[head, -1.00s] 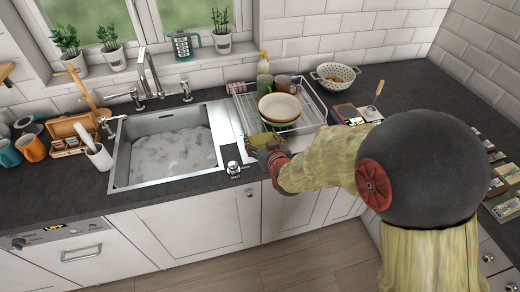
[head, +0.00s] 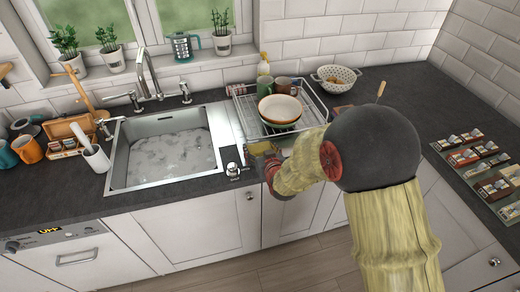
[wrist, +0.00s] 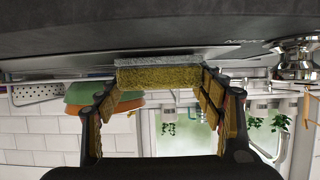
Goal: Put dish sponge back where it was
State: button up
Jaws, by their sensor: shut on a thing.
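The dish sponge (wrist: 158,76), yellow with a grey scouring layer, is between the fingers of my gripper (wrist: 160,88) in the wrist view, which appears upside down. The gripper is shut on it. In the head view the sponge shows as a small yellow patch (head: 262,147) at my gripper (head: 268,158), by the front of the worktop between the sink and the dish rack. My arm hides part of this spot. I cannot tell whether the sponge touches the worktop.
The dish rack (head: 240,112) with stacked bowls (head: 280,107) and mugs stands just behind my gripper. The filled sink (head: 114,165) is to the left, with a round dark-topped fitting (head: 233,170) at its near right corner. A white colander (head: 336,76) stands at the back right.

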jog(key=shift+f, duration=0.2)
jog(key=o, duration=0.9)
jog(key=shift+o, duration=0.3)
jog(key=shift+r, duration=0.2)
jog(key=shift+s+r, duration=0.15)
jog(key=shift+s, duration=0.05)
jog(key=p+v, duration=0.2)
jog(key=v, duration=0.9)
jog(key=shift+s, duration=0.3)
